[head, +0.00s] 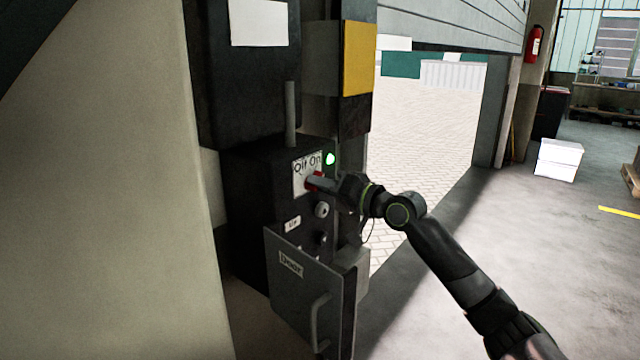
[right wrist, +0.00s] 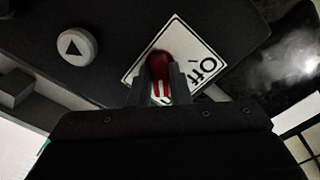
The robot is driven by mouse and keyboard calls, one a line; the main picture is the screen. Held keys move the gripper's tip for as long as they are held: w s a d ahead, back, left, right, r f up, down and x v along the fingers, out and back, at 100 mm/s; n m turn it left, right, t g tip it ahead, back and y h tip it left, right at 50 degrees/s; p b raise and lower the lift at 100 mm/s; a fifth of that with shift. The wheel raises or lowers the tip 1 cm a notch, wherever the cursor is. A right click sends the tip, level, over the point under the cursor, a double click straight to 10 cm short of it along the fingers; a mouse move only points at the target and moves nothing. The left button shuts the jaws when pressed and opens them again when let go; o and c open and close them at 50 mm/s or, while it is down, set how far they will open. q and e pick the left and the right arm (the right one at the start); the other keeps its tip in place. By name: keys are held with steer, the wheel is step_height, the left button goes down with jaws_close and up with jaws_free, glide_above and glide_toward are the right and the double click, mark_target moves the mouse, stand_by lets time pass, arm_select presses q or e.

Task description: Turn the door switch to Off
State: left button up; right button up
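The door switch (head: 311,183) is a small red knob on a white "Off On" label (head: 299,179) on the dark control box. My right gripper (head: 319,183) reaches it from the right. In the right wrist view the red switch (right wrist: 159,64) sits between the two fingertips (right wrist: 159,80), which close in on both its sides. "Off" is readable on the label (right wrist: 203,62) there; the fingers cover part of the rest. The exact pointing of the switch is hard to tell. A green lamp (head: 330,158) glows beside the label. My left gripper is not in view.
Below the switch are a round button (head: 321,210), which carries an arrow in the right wrist view (right wrist: 76,46), and an "Up" label (head: 293,225). A grey cover marked "Door" (head: 290,290) with a handle stands out underneath. Open floor lies to the right.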

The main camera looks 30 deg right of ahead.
steer(key=shift+c, duration=0.6)
steer(key=shift+s+a+f+n+b, duration=0.1)
steer(key=shift+n+b, duration=2.4)
steer(key=shift+n, duration=2.05)
steer(key=shift+a+n+b, duration=0.1)
steer(key=shift+n+b, duration=2.4)
steer(key=shift+n, duration=2.05)
steer(key=o, duration=1.5)
